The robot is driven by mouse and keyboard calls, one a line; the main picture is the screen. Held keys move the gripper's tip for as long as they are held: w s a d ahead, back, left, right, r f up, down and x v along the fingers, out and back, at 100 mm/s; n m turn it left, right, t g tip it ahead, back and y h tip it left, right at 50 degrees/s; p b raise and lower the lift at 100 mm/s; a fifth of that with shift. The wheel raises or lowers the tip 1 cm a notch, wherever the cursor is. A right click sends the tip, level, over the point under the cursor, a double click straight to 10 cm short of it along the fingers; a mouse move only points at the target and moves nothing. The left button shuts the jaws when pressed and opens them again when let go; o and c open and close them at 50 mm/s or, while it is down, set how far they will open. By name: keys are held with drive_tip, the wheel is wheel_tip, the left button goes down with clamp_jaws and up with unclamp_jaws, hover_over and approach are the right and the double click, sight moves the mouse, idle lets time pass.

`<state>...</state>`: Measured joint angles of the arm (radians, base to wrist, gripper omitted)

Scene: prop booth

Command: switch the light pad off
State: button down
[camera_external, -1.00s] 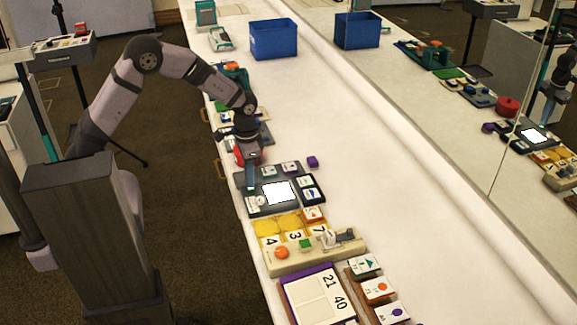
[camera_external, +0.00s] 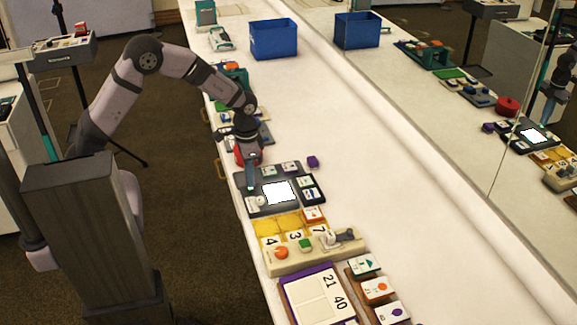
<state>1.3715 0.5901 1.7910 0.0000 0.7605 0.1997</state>
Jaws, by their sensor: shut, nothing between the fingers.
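The light pad (camera_external: 279,193) is a dark board on the white counter with a bright white lit square in its middle. Small cards lie around the square on the board. A round pale knob or button (camera_external: 256,202) sits at its near left. My gripper (camera_external: 250,184) points down over the left back corner of the pad, with its fingers together. I cannot tell whether the fingertips touch the pad.
A red round thing (camera_external: 241,155) stands just behind my gripper. A purple block (camera_external: 313,161) lies behind the pad. A beige panel (camera_external: 300,258) with yellow trays (camera_external: 280,225) is in front. A blue bin (camera_external: 273,38) stands farther back. The counter's right side is clear.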

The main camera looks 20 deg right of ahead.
drive_tip(key=shift+f, duration=0.15)
idle(0.3)
drive_tip(key=shift+f+b, duration=0.65)
drive_tip(key=shift+f, duration=0.25)
drive_tip(key=shift+s+a+f+b, duration=0.1)
drive_tip(key=shift+a+f+b, duration=0.25)
drive_tip(key=shift+f, duration=0.2)
drive_tip(key=shift+r, duration=0.1)
drive_tip(key=shift+d+r+p, duration=0.25)
drive_tip(key=shift+r+p, duration=0.65)
drive_tip(key=shift+p, duration=0.1)
drive_tip(key=shift+d+r+p, duration=0.1)
drive_tip(key=shift+r+p, duration=1.6)
drive_tip(key=shift+r, duration=0.45)
